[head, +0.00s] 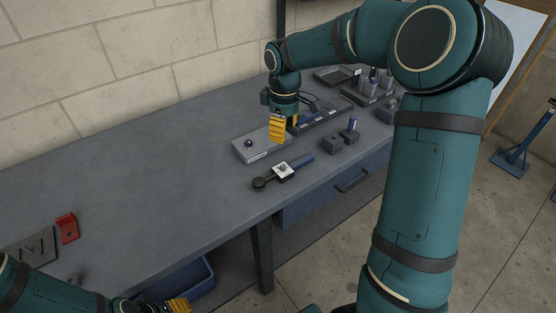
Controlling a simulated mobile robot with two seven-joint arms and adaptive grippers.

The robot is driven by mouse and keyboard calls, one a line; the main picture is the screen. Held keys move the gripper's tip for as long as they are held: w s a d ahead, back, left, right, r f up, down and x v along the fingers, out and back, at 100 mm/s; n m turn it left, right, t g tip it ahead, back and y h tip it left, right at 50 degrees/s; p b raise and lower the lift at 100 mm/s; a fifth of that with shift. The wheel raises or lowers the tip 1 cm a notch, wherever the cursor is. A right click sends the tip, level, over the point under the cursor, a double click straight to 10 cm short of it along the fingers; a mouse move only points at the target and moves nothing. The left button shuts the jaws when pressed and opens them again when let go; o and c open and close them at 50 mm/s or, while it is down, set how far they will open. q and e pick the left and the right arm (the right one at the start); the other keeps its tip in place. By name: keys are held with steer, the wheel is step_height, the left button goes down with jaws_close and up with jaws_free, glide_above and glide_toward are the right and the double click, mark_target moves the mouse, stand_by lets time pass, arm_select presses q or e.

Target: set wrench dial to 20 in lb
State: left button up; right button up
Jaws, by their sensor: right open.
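The torque wrench lies on the bench near its front edge, with a dark round head at left and a blue handle at right.
The grey plate (246,153) carries a small dark knob (249,143). Dark blocks (334,145), one with a blue-handled tool, stand right of the wrench. Trays and cylinders fill the back right. A red block (67,228) sits at far left. The bench middle (160,175) is clear.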

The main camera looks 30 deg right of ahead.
mark_target(283, 165)
step_height(283, 165, down, 13)
steer(key=b, duration=0.3)
steer(key=shift+s+f, duration=0.1)
steer(key=shift+o, duration=0.2)
jaws_close()
